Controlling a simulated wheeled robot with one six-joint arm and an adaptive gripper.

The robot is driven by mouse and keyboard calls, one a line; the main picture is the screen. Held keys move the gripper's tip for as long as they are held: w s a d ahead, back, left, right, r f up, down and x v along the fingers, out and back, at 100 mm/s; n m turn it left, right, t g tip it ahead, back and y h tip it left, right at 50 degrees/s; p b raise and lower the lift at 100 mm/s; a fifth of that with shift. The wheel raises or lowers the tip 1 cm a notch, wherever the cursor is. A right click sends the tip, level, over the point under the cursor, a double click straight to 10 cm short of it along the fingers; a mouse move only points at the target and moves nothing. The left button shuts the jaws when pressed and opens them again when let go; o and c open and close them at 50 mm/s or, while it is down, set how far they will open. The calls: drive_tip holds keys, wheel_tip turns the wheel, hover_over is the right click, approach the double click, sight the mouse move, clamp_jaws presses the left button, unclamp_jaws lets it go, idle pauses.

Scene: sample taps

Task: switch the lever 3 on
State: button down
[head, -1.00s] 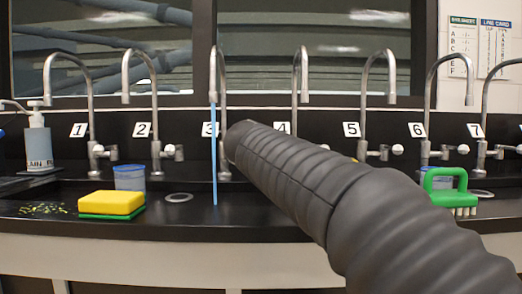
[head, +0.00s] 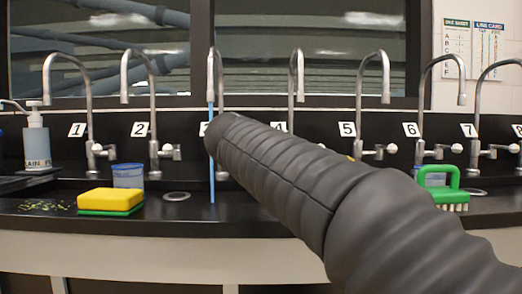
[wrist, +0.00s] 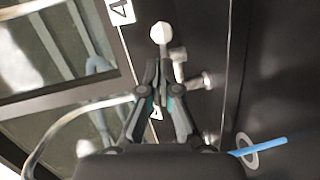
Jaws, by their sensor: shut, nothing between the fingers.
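Tap 3 (head: 219,85) stands at the centre-left of the head view, its label mostly covered by my arm. A thin blue stream (head: 211,180) runs straight down from its spout to the counter. The stream also shows in the wrist view (wrist: 265,146), ending near a ring-shaped drain. My gripper (wrist: 161,66) is shut and empty in the wrist view; the head view hides it behind my arm. A white lever knob (wrist: 161,32), apparently tap 3's, lies just beyond the fingertips. I cannot tell whether they touch. The head view hides tap 3's lever.
Similar taps stand in a row on both sides, including tap 2 (head: 152,110) and tap 5 (head: 360,110). A yellow-green sponge (head: 110,200), a blue cup (head: 128,176), a soap bottle (head: 37,145) and a green brush (head: 447,182) sit on the counter.

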drive_tip(key=s+d+r, duration=0.1)
drive_tip(key=s, duration=0.8)
drive_tip(key=shift+s+d+r, duration=0.15)
drive_tip(key=shift+s+d, duration=0.05)
